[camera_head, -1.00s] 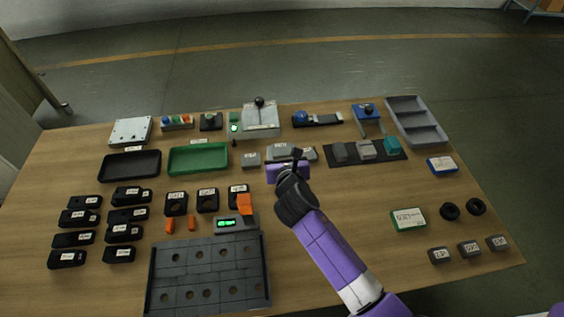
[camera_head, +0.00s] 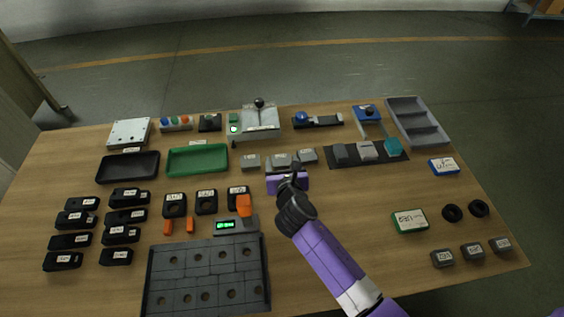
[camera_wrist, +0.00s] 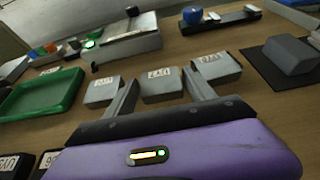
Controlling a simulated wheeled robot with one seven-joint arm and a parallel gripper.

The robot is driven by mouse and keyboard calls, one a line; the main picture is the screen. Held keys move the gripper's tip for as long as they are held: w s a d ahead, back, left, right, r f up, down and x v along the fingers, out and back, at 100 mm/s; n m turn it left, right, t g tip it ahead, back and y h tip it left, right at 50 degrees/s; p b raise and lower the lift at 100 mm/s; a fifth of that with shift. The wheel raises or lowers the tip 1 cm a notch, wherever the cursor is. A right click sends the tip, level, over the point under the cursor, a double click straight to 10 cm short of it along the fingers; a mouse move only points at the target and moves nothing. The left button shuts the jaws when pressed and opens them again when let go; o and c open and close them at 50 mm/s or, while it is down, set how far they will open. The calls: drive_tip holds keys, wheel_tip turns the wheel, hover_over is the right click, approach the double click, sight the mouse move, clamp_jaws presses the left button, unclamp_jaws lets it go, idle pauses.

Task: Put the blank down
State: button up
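Three grey labelled blanks stand in a row on the wooden table: a left one (camera_head: 250,161), a middle one (camera_head: 281,161) and a right one (camera_head: 307,155). All three also show in the wrist view: left (camera_wrist: 102,92), middle (camera_wrist: 162,86) and right (camera_wrist: 216,71). My purple gripper (camera_wrist: 160,90) faces the row with its two fingers spread, one towards each side of the middle blank. Small gaps show between the fingers and that blank. The middle blank appears to rest on the table; its underside is hidden.
A green tray (camera_head: 198,147) and a black tray (camera_head: 101,168) lie to the left. A grey machine with a lever (camera_head: 262,134) stands behind the blanks. A dark mat (camera_head: 333,163) with blocks lies to the right.

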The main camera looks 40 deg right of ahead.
drive_tip(key=shift+s+r, duration=0.1)
drive_tip(key=shift+r, duration=0.15)
drive_tip(key=v, duration=1.1)
drive_tip(key=shift+s+a+r+p, duration=0.1)
drive_tip(key=shift+s+a+p, duration=0.15)
drive_tip(key=shift+s+p, duration=0.1)
drive_tip(key=shift+w, duration=0.1)
